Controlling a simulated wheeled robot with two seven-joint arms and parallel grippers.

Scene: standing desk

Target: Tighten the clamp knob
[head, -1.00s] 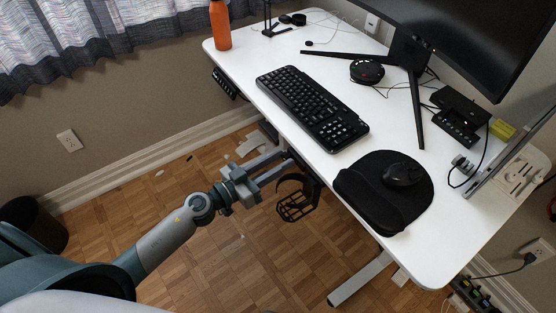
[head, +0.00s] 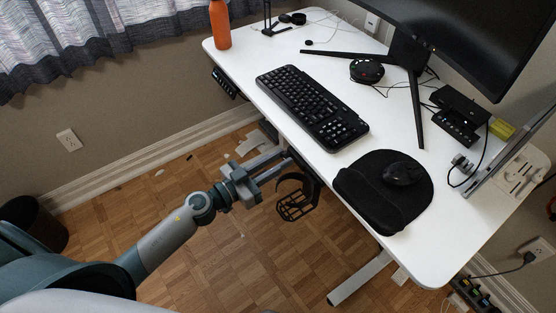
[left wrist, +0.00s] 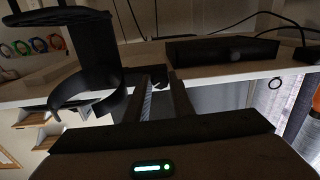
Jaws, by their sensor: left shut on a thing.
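The clamp knob itself cannot be made out clearly; it is in the shade under the desk's front edge, at my fingertips. A black cup holder (head: 297,202) with a ring and basket hangs below that edge. Its dark upright and curved ring (left wrist: 92,58) show at the left of the left wrist view. My right gripper is in neither view.
The white desk (head: 300,165) carries a keyboard (head: 312,105), a mouse (head: 403,173) on a black pad (head: 375,205), and an orange bottle (head: 220,25).

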